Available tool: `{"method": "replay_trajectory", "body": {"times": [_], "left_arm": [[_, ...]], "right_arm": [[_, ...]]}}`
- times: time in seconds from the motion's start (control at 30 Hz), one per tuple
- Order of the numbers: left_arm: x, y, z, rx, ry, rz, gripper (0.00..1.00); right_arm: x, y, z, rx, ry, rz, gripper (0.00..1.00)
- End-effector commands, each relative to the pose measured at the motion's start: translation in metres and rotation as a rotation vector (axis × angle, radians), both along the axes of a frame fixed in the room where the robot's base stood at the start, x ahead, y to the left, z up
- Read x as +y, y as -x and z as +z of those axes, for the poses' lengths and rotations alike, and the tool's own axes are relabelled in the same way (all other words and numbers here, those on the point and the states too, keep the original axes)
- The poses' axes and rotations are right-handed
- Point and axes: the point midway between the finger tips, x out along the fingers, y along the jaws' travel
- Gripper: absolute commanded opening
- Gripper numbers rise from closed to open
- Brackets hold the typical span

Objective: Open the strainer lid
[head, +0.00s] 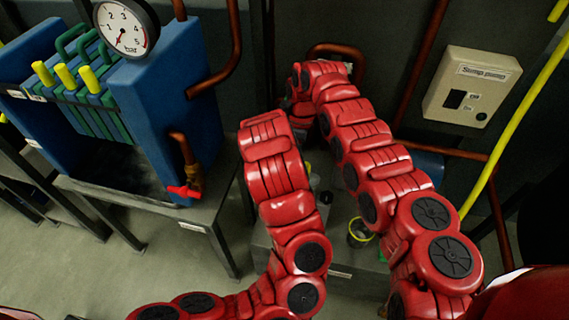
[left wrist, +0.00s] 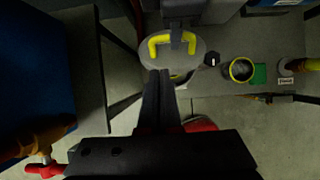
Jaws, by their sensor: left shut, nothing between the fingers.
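The strainer lid (left wrist: 182,62) shows in the left wrist view as a grey rounded lid with a yellow U-shaped handle (left wrist: 160,43) on top. My left gripper (left wrist: 159,73) is shut and empty. Its fingertips overlap the lid's near edge in the picture, just below the handle; I cannot tell whether they touch it. In the head view my left arm hides most of the lid area and its own gripper. My right arm reaches up past the middle of the head view, and its gripper is not visible.
A yellow-rimmed cup (left wrist: 241,70) stands beside a green item (left wrist: 260,74) on the grey bench, right of the lid. A blue filter press (head: 165,110) with a pressure gauge (head: 126,28) and red-handled tap (head: 185,191) stands left. A sump pump box (head: 472,88) is at the right.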

Motion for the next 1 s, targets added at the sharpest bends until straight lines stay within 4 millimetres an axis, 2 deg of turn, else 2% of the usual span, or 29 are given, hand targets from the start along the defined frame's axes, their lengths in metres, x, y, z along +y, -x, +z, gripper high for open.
{"method": "replay_trajectory", "body": {"times": [0.03, 0.13, 0.4, 0.6, 0.73, 1.0], "left_arm": [[-0.002, -0.001, -0.002, 0.0, 0.01, -0.005, 0.0], [-0.005, -0.007, -0.011, 0.0, 0.013, -0.01, 0.0], [-0.011, -0.028, -0.055, 0.003, 0.011, -0.007, 0.0], [-0.016, -0.041, -0.077, -0.003, 0.012, -0.008, 0.0], [-0.017, -0.044, -0.085, -0.001, 0.013, -0.007, 0.0], [-0.018, -0.044, -0.086, -0.001, 0.014, -0.008, 0.0]], "right_arm": [[-0.005, 0.0, -0.003, 0.002, 0.007, -0.008, 0.0], [-0.006, 0.0, -0.003, 0.001, 0.008, -0.008, 0.0], [-0.005, 0.0, -0.003, 0.002, 0.007, -0.008, 0.0], [-0.006, 0.0, -0.003, 0.002, 0.007, -0.008, 0.0], [-0.006, 0.0, -0.003, 0.002, 0.007, -0.008, 0.0], [-0.006, 0.0, -0.003, 0.002, 0.007, -0.008, 0.0]]}}
